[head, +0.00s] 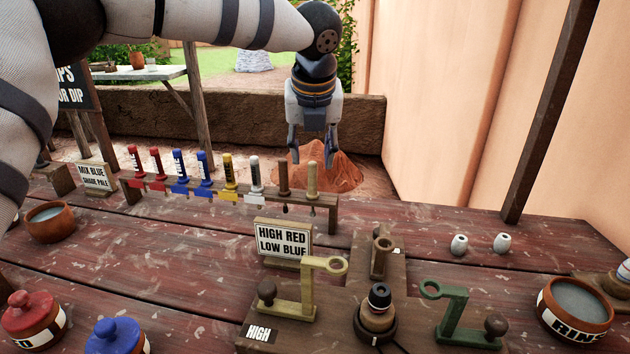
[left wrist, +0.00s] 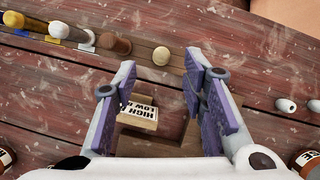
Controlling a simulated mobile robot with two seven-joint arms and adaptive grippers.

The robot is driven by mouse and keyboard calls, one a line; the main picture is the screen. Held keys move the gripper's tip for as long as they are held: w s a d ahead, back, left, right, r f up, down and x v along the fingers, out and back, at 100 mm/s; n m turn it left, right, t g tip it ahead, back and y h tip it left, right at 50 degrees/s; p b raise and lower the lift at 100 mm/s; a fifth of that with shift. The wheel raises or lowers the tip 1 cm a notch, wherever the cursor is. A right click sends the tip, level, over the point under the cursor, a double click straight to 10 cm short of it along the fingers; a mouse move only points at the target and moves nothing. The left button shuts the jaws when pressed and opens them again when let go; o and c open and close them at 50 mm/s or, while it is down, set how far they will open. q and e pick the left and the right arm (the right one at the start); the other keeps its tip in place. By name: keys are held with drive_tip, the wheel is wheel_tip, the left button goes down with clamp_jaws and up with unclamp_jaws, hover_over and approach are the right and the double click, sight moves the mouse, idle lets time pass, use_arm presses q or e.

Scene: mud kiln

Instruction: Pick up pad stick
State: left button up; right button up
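A rack (head: 240,194) holds a row of upright sticks with red, blue, yellow, white, brown and pale wooden handles. No label reading pad is legible, so I cannot tell for sure which is the pad stick. The pale stick (head: 312,178) stands at the right end, beside the brown stick (head: 284,180). My left gripper (head: 311,154) points down, open and empty, above the rack's right end. In the left wrist view, the pale stick's round top (left wrist: 161,57) shows between and just beyond the open fingertips (left wrist: 160,68). My right gripper is not in view.
A HIGH RED LOW BLUE sign (head: 283,240) stands in front of the rack. Nearer are a yellow ring stand (head: 306,290), a green ring stand (head: 455,315) and a dark-topped bottle (head: 378,310). A rinse bowl (head: 575,308) is at right. Two small white pots (head: 459,244) sit back right.

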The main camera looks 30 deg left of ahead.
sight(313, 168)
use_arm(q)
drive_tip(key=x, duration=0.7)
drive_tip(key=shift+s+d+f, duration=0.1)
drive_tip(key=shift+d+f, duration=0.05)
drive_tip(key=shift+f, duration=0.05)
drive_tip(key=shift+r, duration=0.1)
clamp_jaws()
